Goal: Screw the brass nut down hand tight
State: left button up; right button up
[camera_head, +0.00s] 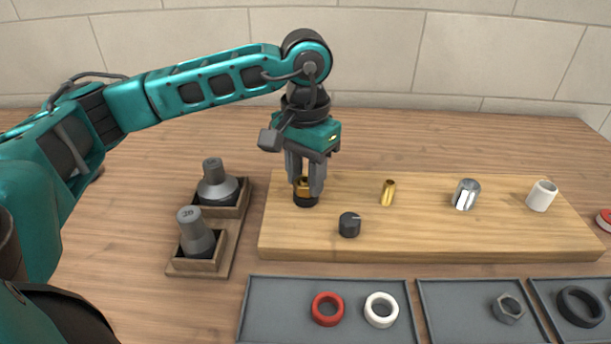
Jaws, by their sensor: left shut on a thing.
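My left gripper (304,188) points straight down over the left end of the wooden board (450,238). Its fingers are shut on the brass nut (304,183), which shows as a gold patch between them. The nut sits at the top of a short black fitting (306,200) on the board. The fingers hide most of the nut, so I cannot tell how far down the thread it is. My right gripper is not in view.
On the board stand a black knob (349,225), a brass stub (388,193), a chrome fitting (466,194) and a white pipe piece (541,196). Grey weighted tools stand in a wooden holder (226,244) at left. Grey trays (283,291) in front hold a red ring (327,309), a white ring (381,310), a steel nut (508,309) and a black ring (580,306).

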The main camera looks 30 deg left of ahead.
pick_arm(q)
jog(key=shift+m+b, duration=0.95)
jog(key=shift+m, duration=1.15)
jog(key=o, duration=1.1)
jog(key=shift+o, duration=0.6)
jog(key=o, duration=0.5)
jog(key=shift+r, duration=0.1)
jog(key=shift+r+p, duration=1.6)
jog(key=shift+r, duration=0.75)
